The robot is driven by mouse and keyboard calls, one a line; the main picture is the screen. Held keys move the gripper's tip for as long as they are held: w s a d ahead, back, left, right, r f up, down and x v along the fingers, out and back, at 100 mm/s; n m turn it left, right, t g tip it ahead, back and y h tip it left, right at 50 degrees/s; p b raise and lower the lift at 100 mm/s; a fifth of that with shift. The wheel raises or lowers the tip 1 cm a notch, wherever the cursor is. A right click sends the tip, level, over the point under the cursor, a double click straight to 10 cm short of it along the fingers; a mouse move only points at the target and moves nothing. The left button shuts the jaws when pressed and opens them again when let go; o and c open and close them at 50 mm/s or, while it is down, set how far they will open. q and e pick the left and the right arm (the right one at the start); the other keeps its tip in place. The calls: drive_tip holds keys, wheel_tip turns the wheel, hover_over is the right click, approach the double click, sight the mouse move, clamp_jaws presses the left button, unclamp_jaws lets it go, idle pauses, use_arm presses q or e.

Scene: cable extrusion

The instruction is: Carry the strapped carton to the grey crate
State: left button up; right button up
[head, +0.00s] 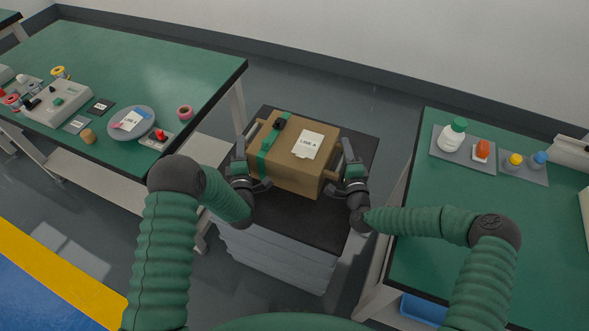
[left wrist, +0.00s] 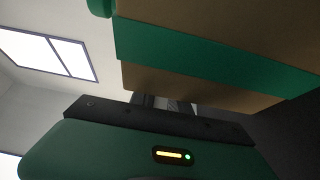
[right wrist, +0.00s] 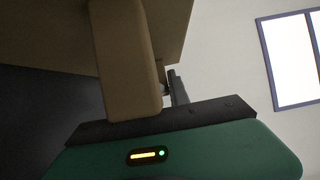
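The carton (head: 285,173) is a brown box with a green strap (head: 268,150), a white label (head: 307,144) and a small black piece (head: 279,124) on top. It is over the dark top of a light grey, ribbed, crate-like block (head: 275,255); I cannot tell whether it touches that top. My left gripper (head: 246,150) is at its left side and my right gripper (head: 347,158) at its right side. In the right wrist view a rounded brown bar (right wrist: 125,60) stands in front of the fingers. The fingertips are mostly hidden, so their closure is unclear.
A green table (head: 190,60) at left holds a plate (head: 132,122), tape rolls and a device. A green table (head: 440,240) at right holds bottles on grey mats (head: 463,148). Grey floor lies between them; a blue bin (head: 423,309) is low at right.

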use_arm(q)
drive_tip(key=o, duration=0.3)
drive_tip(key=shift+d+r, duration=0.15)
drive_tip(key=shift+r, duration=0.05)
use_arm(e)
drive_tip(key=o, duration=0.3)
drive_tip(key=shift+d+r, duration=0.15)
use_arm(q)
drive_tip(key=o, duration=0.8)
drive_tip(key=s, duration=0.4)
drive_tip(key=s+d, duration=0.1)
drive_tip(key=s, duration=0.7)
drive_tip(key=shift+d, duration=0.25)
use_arm(e)
drive_tip(key=o, duration=0.8)
